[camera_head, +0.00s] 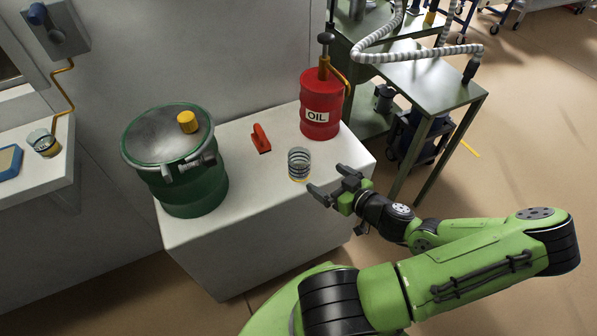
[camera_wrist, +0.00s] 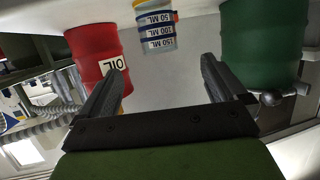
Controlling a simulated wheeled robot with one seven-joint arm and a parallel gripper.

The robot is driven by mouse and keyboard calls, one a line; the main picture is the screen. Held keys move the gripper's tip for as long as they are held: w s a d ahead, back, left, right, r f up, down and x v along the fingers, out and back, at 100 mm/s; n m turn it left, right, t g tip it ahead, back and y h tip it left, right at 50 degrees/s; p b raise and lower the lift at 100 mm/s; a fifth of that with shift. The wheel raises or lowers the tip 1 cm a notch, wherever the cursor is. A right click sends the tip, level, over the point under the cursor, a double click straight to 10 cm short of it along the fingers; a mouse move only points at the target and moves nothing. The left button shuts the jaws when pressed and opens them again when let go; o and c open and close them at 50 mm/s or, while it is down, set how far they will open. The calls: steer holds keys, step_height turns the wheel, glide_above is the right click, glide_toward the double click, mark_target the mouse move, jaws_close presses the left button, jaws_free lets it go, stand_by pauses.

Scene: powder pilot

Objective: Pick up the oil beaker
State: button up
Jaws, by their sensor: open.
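The oil beaker (camera_head: 299,164) is a clear cup with dark bands and a little yellow at its base. It stands upright on the white block table. In the wrist view the beaker (camera_wrist: 155,27) shows upside down, with volume labels, ahead of the jaws. My gripper (camera_head: 328,183) is open and empty, just to the right and front of the beaker, apart from it. In the wrist view both fingers of my gripper (camera_wrist: 160,72) are spread, with the beaker beyond the gap between them.
A red oil drum (camera_head: 320,112) with a pump stands behind the beaker. A green drum (camera_head: 186,185) stands left. A red tool-like object (camera_head: 261,138) lies between them on the white table (camera_head: 245,215). Another small beaker (camera_head: 43,142) sits on the left shelf. A metal cart (camera_head: 425,75) stands right.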

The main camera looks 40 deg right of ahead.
mark_target(293, 156)
steer(key=b+x, duration=0.1)
steer(key=x, duration=1.4)
steer(key=shift+w+d, duration=0.2)
steer(key=shift+w, duration=0.1)
steer(key=c, duration=1.1)
steer(key=shift+o, duration=0.2)
step_height(293, 156, up, 10)
steer(key=p, duration=0.3)
